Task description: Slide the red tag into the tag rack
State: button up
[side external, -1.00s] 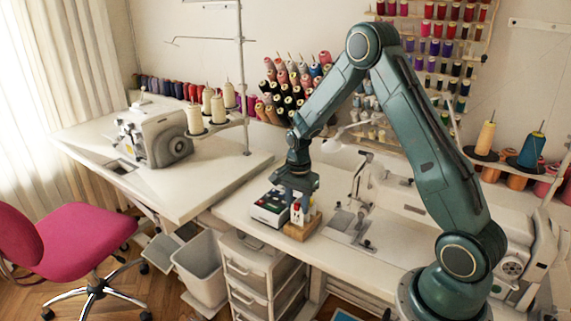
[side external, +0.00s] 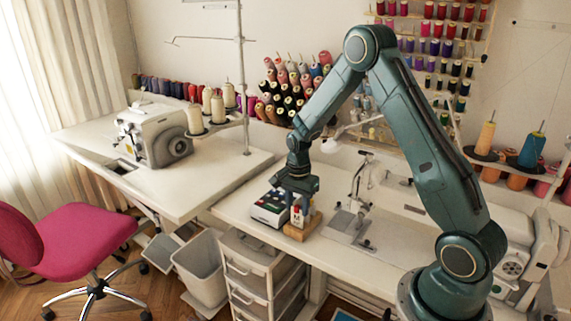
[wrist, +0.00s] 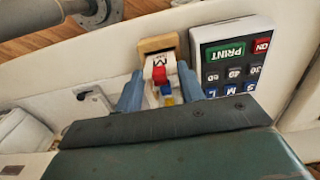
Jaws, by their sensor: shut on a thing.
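My gripper (side external: 299,197) points down over the wooden tag rack (side external: 302,233), at the front edge of the white table. In the wrist view its two blue fingers (wrist: 161,80) stand on either side of a small red piece, the red tag (wrist: 159,75), and are shut on it. A white face with a dark M (wrist: 158,61) shows beside the red, over the rack's wooden base (wrist: 148,45). Small blue and yellow pieces show nearer the wrist. The fingers and tag hide the slot, so I cannot tell how deep the tag sits.
A label printer (side external: 270,208) with a green PRINT key and size keys stands close beside the rack; it also shows in the wrist view (wrist: 210,35). A sewing machine part (side external: 350,222) stands on the table to the right. Drawers and a bin are below the edge.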

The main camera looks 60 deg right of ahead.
jog(key=shift+f, duration=1.2)
jog(key=o, duration=1)
jog(key=shift+r, duration=0.15)
notch_tip(320, 180, up, 14)
jog(key=shift+f, duration=0.2)
dwell(0.5)
